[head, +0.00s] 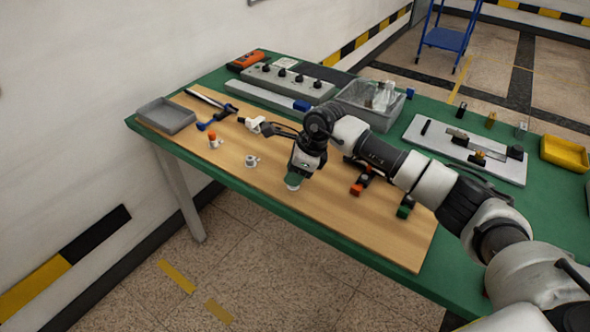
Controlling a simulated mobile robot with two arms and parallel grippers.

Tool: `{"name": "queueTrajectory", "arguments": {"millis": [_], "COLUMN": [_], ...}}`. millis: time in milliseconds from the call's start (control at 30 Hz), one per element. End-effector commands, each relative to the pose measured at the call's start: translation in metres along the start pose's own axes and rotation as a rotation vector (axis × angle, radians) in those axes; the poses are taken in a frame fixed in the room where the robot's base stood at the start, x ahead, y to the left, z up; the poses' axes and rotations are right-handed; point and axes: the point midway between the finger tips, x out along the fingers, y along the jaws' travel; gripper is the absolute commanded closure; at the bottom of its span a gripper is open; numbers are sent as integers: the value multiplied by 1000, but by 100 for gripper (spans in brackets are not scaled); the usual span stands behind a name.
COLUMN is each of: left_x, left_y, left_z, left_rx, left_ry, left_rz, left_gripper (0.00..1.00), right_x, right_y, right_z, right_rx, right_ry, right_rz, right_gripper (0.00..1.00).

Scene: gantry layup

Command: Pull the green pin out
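My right gripper (297,173) points down over the wooden board, at the end of the arm that comes in from the right. A green part shows at its tip, directly above a pale round base (293,184). I cannot tell whether the green is the green pin or part of the gripper. The fingers are too small and covered to tell whether they are open or shut. In line to the left, an orange-topped pin (212,136) stands in a pale base, and a grey round fitting (251,160) stands between them. My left gripper is not in view.
The wooden board (330,215) lies on a green table (215,82). A grey tray (166,115), blue clamp (215,117), control box (290,80), clear bin (370,104), light plate (430,130) and yellow bin (566,153) stand around. Red (361,184) and green-black (405,207) blocks sit below my arm.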

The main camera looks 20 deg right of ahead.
Motion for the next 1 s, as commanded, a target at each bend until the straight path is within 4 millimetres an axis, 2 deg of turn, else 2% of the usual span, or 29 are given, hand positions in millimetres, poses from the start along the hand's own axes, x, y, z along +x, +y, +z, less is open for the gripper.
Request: {"name": "queueTrajectory", "arguments": {"millis": [33, 200, 233, 367, 400, 1000], "left_x": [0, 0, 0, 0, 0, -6], "left_y": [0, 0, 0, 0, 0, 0], "left_z": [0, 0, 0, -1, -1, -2], "left_rx": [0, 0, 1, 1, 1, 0], "left_ry": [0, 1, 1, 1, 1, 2], "left_rz": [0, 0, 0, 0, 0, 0], "left_gripper": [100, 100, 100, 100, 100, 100], "right_x": [0, 0, 0, 0, 0, -11], "right_y": [0, 0, 0, 0, 0, -1], "right_z": [0, 0, 0, 0, 0, 4], "right_rx": [0, 0, 0, 0, 0, 0], "right_ry": [0, 0, 0, 0, 0, 0], "right_rz": [0, 0, 0, 0, -1, -2], "right_gripper": [72, 98, 79, 99, 100, 100]}}
